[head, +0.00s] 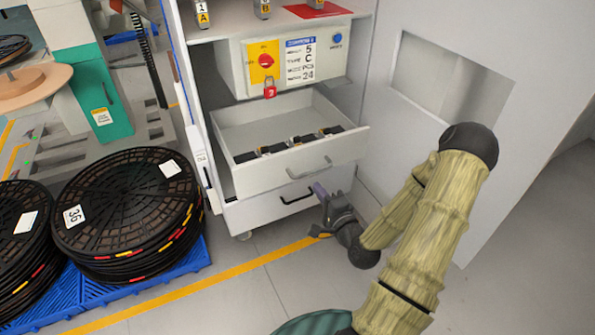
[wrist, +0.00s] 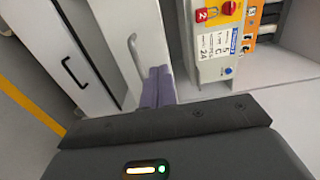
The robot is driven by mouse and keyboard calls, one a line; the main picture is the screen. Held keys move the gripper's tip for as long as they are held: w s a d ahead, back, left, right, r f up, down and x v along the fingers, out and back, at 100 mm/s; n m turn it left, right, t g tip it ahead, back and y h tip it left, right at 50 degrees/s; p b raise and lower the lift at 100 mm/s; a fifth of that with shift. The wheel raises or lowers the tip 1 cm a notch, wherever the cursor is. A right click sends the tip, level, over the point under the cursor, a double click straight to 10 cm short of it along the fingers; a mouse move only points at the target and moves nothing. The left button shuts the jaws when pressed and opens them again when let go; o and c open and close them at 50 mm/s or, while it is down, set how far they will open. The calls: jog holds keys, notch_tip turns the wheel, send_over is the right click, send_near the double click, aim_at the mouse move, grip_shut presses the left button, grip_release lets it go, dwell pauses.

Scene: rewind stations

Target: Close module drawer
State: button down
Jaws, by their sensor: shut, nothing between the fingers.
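The module drawer (head: 300,168) is a white drawer standing open in the cabinet. Several dark modules (head: 285,146) lie inside it along the front. Its grey handle (head: 310,169) is on the front face, and the handle also shows in the wrist view (wrist: 137,58). My gripper (head: 319,190) is just below and in front of this drawer's front. In the wrist view its purple fingers (wrist: 158,86) are together and empty, close beside the handle. I cannot tell whether they touch the drawer front.
A shut lower drawer with a black handle (head: 297,197) is beneath. Above is a control box (head: 290,58) with a red switch and padlock. Stacked black reels (head: 128,205) sit on a blue pallet (head: 190,262) at left. Grey floor with a yellow line (head: 200,288) is clear in front.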

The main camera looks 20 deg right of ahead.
jog(key=shift+r, duration=0.1)
jog(key=shift+w, duration=0.1)
jog(key=b, duration=0.7)
send_near(293, 154)
jog(key=w, duration=0.6)
jog(key=shift+w+a, duration=0.1)
jog(key=shift+w, duration=0.3)
jog(key=shift+w, duration=0.15)
